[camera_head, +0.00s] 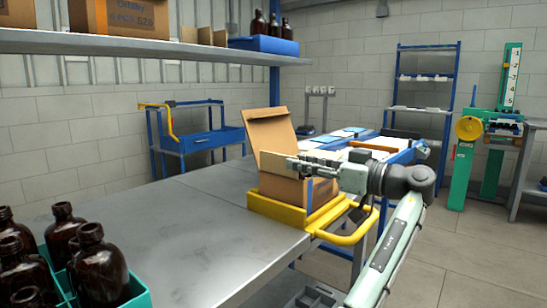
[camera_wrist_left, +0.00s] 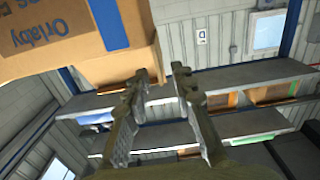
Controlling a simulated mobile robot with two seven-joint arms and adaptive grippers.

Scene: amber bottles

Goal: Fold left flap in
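An open brown carton (camera_head: 283,187) sits in a yellow tray (camera_head: 262,205) on the metal table. Its tall back flap (camera_head: 270,132) stands up, leaning back. A lower flap (camera_head: 277,163) shows at its left side, partly behind my fingers. In the left wrist view a carton with blue print (camera_wrist_left: 60,40) fills the upper left, close to one fingertip. My right gripper is not in view.
A teal crate (camera_head: 138,300) of amber bottles (camera_head: 98,265) stands at the table's lower left. The metal table (camera_head: 190,225) is bare between crate and tray. A shelf (camera_head: 150,46) with cartons and a blue bottle bin (camera_head: 264,45) hangs above. The yellow tray handle (camera_head: 350,230) juts out at right.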

